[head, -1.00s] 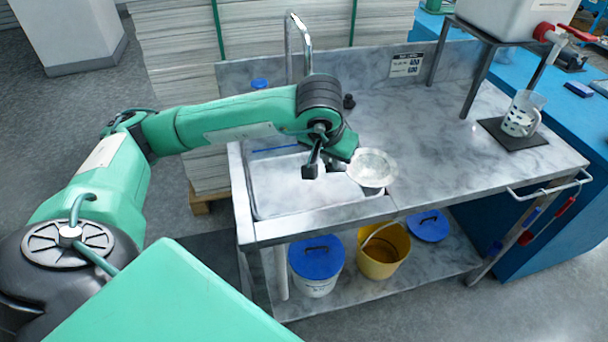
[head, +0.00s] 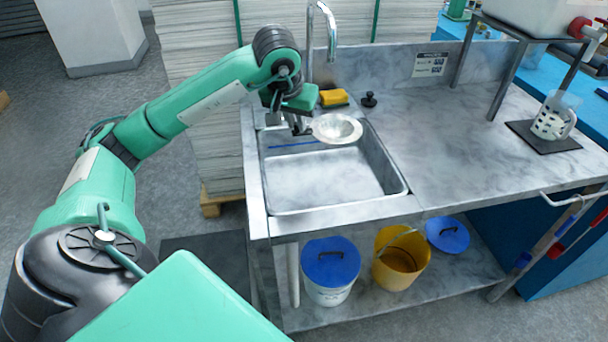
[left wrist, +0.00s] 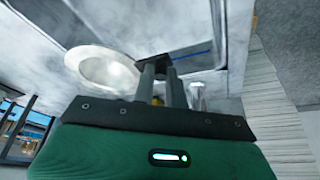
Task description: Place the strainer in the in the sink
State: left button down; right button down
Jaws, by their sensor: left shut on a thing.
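The strainer (head: 337,129) is a round, shallow metal bowl with a wide rim. My left gripper (head: 300,128) is shut on its left side and holds it above the back part of the sink (head: 330,178). The strainer also shows in the left wrist view (left wrist: 104,70), beside the gripper fingers (left wrist: 161,80). The sink is a rectangular metal basin set into the marble counter, and its floor looks bare at the front. A blue strip lies along the back of the basin, partly behind the strainer. My right gripper is not in view.
The tall faucet (head: 331,30) rises behind the sink, close to my left arm. A yellow sponge (head: 334,97) and a black knob-like stopper (head: 369,99) sit at the back edge. The counter (head: 450,150) to the right is clear up to a cup (head: 553,118) on a dark mat.

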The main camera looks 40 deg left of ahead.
pick_arm(q)
notch_tip(320, 180, down, 15)
jog(key=shift+f, duration=0.1)
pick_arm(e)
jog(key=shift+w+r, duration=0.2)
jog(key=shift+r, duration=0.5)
pick_arm(q)
jog(key=shift+f+b, duration=0.15)
jog(key=shift+b, duration=0.2)
jog(key=c, duration=1.4)
grip_release()
jog(key=shift+c, duration=0.2)
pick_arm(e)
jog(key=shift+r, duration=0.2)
pick_arm(q)
jog(key=shift+r, duration=0.4)
jog(key=v, duration=1.1)
jog(key=shift+s+r, duration=0.2)
jog(key=shift+r, duration=0.05)
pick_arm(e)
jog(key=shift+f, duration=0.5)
